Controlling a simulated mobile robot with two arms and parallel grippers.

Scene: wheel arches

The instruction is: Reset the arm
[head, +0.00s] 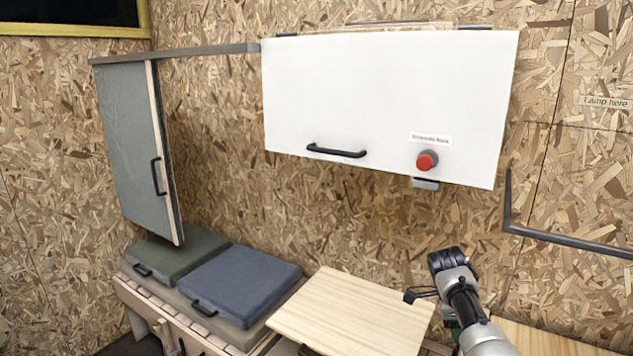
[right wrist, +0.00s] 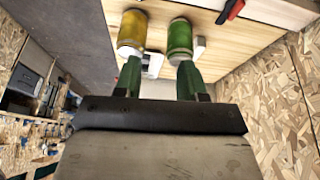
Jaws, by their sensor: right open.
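My right arm (head: 468,300) comes in from the bottom right in the head view, raised in front of the chipboard wall. Its dark end is near the right edge of the pale wooden panel; the fingers cannot be made out there. In the right wrist view my right gripper (right wrist: 158,78) is open, with two green fingers apart. Beyond the fingertips are a yellow cylinder (right wrist: 132,32) and a green cylinder (right wrist: 180,38) by a wooden surface. I cannot tell whether the fingers touch them. My left gripper is not in view.
A white cabinet front (head: 380,95) with a black handle and red button (head: 427,160) hangs above. A grey door (head: 130,140) stands at left. Cushions (head: 240,285) and a wooden panel (head: 355,310) lie below. A dark metal bar (head: 570,238) juts out at right.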

